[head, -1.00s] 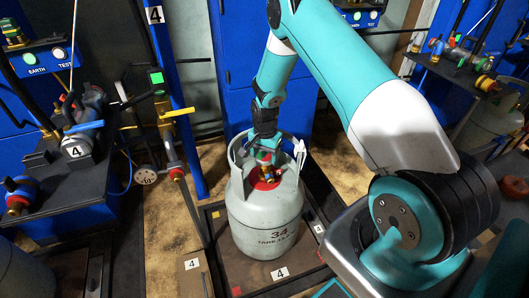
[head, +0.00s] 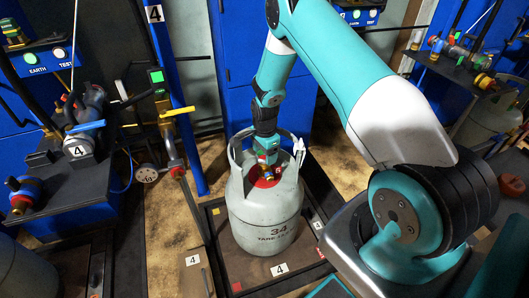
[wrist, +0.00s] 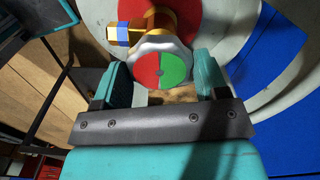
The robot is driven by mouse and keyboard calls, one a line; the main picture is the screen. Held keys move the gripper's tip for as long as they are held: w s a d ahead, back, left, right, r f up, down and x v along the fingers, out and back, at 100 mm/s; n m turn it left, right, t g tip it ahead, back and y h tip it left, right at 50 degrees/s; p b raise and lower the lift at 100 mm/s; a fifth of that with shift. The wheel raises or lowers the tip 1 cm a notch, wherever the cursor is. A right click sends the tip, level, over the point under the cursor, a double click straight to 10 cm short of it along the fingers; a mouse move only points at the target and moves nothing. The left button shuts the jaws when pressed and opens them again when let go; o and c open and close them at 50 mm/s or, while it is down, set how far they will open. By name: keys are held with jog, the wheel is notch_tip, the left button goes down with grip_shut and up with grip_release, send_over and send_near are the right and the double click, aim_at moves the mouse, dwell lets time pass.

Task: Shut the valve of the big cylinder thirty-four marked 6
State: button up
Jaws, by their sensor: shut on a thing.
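A big grey cylinder (head: 262,215) marked 34 stands upright on a dark scale platform (head: 240,268), whose front label reads 4. I see no 6 on the cylinder or platform. A collar ring (head: 232,160) surrounds its top, and a red disc lies under the brass valve (head: 266,177). My gripper (head: 266,163) points down inside the collar. In the wrist view, the valve's silver handwheel (wrist: 160,50) with its red and green cap sits between the two teal fingers. My gripper is shut on this handwheel. The contact of the fingertips is partly hidden.
A blue post (head: 178,100) with a 4 sign stands left of the cylinder. Another bench (head: 455,72) with fittings is at the right. Blue cabinets close off the back.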

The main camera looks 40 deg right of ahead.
jog(key=shift+w, duration=0.1)
jog(key=o, duration=0.9)
jog(key=shift+r, duration=0.15)
notch_tip(320, 180, up, 17)
jog(key=shift+r+p, duration=0.1)
jog(key=shift+p, duration=0.9)
